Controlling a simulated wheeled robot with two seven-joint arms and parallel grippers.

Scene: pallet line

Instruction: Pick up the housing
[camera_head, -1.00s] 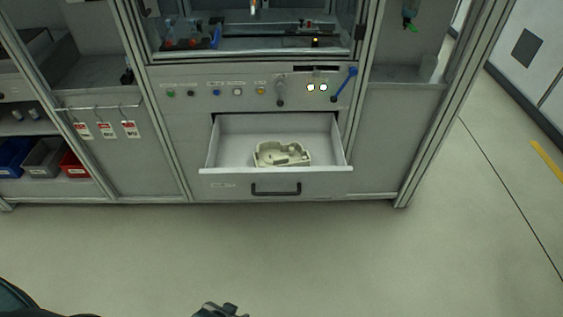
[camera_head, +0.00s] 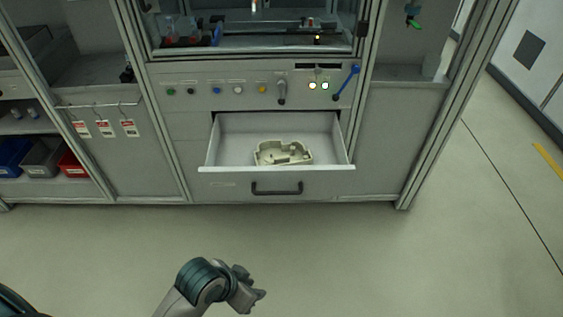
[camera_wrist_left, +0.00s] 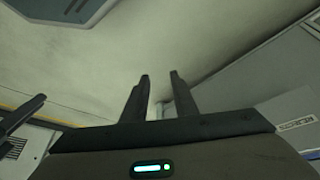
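The housing (camera_head: 283,153) is a beige, open tray-like part with raised walls. It lies in the open grey drawer (camera_head: 222,160) of the workstation, near the middle front, with its lower edge close to the drawer's front panel. My left gripper (camera_head: 258,291) is at the bottom of the head view, over the floor, well in front of the drawer and apart from the housing. In the left wrist view its two dark fingers (camera_wrist_left: 160,75) stand apart with nothing between them. The housing cannot be made out in that view.
The drawer has a black handle (camera_head: 276,188) on its front. Above it is a panel with buttons and a blue-handled lever (camera_head: 346,82). Blue, grey and red bins (camera_head: 72,165) stand on the left shelf. The floor (camera_head: 380,260) before the drawer is clear.

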